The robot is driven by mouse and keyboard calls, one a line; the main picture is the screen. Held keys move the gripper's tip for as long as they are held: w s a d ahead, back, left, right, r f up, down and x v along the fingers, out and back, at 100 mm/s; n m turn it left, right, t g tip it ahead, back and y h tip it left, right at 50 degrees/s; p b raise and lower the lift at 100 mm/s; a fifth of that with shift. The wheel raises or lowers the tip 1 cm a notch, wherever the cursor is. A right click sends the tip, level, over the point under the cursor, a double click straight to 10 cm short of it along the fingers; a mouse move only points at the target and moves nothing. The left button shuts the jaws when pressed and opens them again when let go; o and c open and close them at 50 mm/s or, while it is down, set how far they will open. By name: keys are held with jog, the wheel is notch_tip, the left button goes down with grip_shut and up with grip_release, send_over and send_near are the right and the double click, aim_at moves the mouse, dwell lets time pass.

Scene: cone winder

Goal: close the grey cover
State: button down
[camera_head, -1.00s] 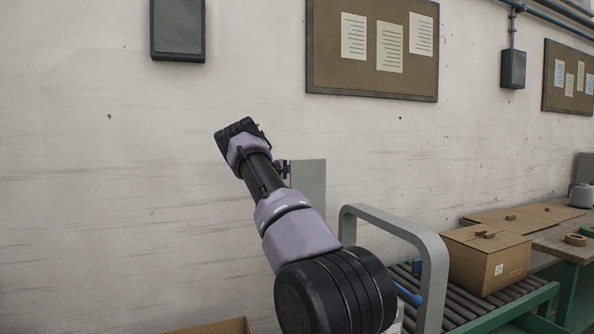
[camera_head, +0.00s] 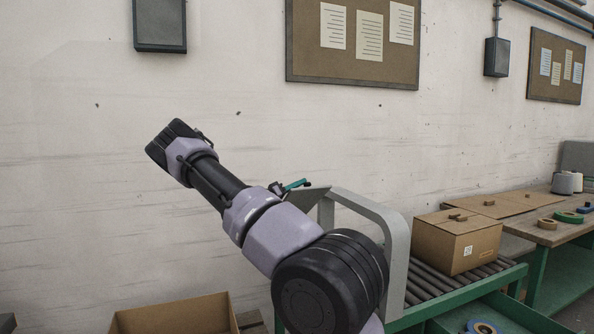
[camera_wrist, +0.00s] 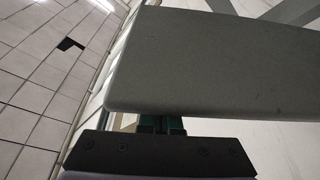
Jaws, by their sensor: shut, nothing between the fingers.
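The grey cover (camera_head: 309,198) shows as a narrow, slanting grey piece behind my arm in the head view; much of it is hidden. My gripper (camera_head: 297,184), with teal fingers, is at its upper edge. In the wrist view, a broad grey panel (camera_wrist: 215,65), which looks like the cover, fills the upper middle and right. My gripper (camera_wrist: 160,125) is shut and empty, its fingertips at the panel's lower edge and partly hidden by it. I cannot tell whether they touch.
A grey arched frame (camera_head: 398,245) stands just right of my arm over a roller conveyor (camera_head: 430,284). A closed cardboard box (camera_head: 457,243) sits on the rollers. An open carton (camera_head: 175,316) is at lower left. A workbench (camera_head: 560,232) holds tape rolls.

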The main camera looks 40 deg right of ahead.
jog(key=s+f+m+g, duration=0.1)
jog(key=s+f+m, duration=0.2)
jog(key=f, duration=0.2)
jog(key=s+a+f+m+g, duration=0.1)
jog(key=s+f+m+g, duration=0.1)
jog(key=f, duration=0.4)
jog(key=s+a+f+m+g, duration=0.1)
jog(key=s+f+m, duration=0.2)
jog(key=f+m, duration=0.2)
jog(key=shift+s+f+g, duration=0.3)
jog(key=shift+f, duration=0.45)
jog(key=shift+s+a+f+m, duration=0.15)
jog(key=shift+f+m, duration=0.25)
jog(key=shift+f, duration=0.45)
